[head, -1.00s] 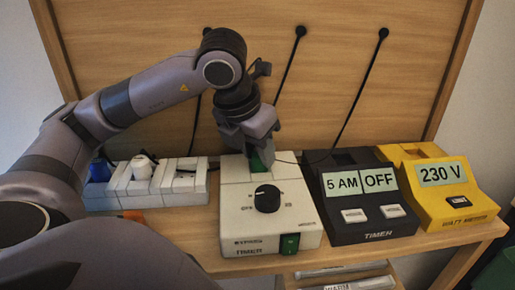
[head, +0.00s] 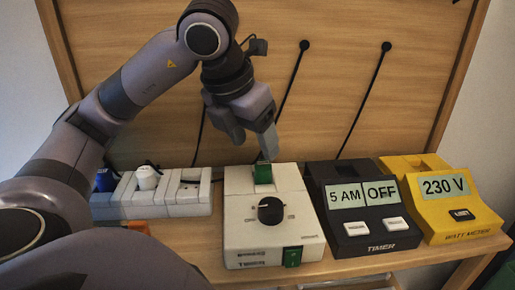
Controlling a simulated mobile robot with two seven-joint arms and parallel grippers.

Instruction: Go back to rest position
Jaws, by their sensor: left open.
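My left gripper (head: 254,145) is open and empty. Its fingers hang just above and behind the white control box (head: 240,208). The box has a black dial (head: 270,211), a green piece (head: 263,174) standing in its top slot, and a green switch (head: 292,256) on its front. The left arm comes in from the left and arches over the power strip. My right gripper is out of view.
Right of the box stand a black timer (head: 375,240) reading 5 AM and OFF, and a yellow watt meter (head: 440,213) reading 230 V. A white power strip (head: 180,200) with blue and white plugs is left. A wooden back panel (head: 340,90) stands behind.

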